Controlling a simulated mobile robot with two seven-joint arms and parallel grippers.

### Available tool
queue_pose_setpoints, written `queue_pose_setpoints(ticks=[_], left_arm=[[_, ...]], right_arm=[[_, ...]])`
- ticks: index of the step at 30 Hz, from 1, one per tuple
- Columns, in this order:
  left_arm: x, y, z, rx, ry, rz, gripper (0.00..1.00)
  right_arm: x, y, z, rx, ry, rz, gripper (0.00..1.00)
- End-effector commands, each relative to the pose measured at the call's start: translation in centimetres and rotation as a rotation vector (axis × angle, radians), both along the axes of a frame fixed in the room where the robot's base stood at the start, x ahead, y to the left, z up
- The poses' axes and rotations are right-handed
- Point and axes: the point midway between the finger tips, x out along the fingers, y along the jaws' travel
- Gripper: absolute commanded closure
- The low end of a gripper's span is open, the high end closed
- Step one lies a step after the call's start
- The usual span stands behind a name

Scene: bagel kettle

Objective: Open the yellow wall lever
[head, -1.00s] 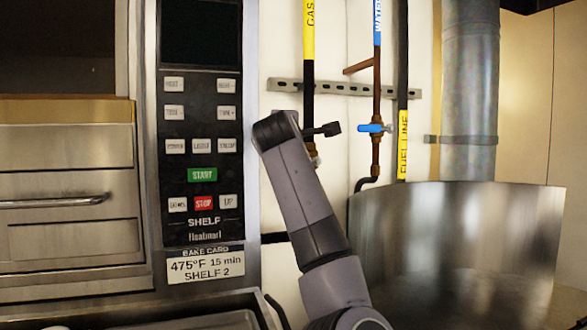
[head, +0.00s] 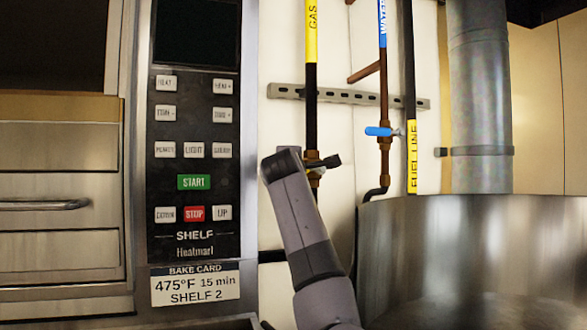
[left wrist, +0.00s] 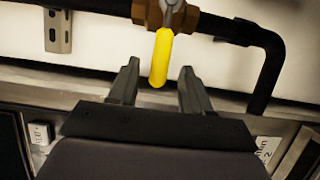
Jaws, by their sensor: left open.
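The yellow lever (left wrist: 161,55) hangs down from a brass valve in the left wrist view. My left gripper (left wrist: 159,66) is open, with one finger on each side of the lever's lower end. I see gaps between the lever and both fingers. In the head view my left gripper (head: 325,162) is at the black GAS pipe (head: 311,100), beside its brass fitting. The lever itself is hidden there behind my gripper and wrist. My right gripper is not in view.
A blue lever (head: 378,131) sits on the WATER pipe (head: 384,90) to the right. A FUEL LINE pipe (head: 408,70) runs beyond it. A large metal kettle (head: 470,260) stands at lower right. The oven control panel (head: 195,130) is at left.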

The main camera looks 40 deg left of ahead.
Motion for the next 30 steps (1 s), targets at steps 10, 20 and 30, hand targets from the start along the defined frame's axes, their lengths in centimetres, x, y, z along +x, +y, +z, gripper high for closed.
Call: queue_pose_setpoints(ticks=[10, 20, 30], left_arm=[[2.0, 1.7, 0.0, -0.001, -0.001, 0.000, 0.51], [2.1, 1.8, 0.0, -0.001, -0.001, 0.000, 0.61], [2.1, 1.8, 0.0, 0.000, 0.001, 0.000, 1.00]], right_arm=[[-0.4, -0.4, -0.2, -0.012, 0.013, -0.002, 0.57], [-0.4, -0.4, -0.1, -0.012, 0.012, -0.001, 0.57], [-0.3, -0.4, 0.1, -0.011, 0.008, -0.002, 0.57]])
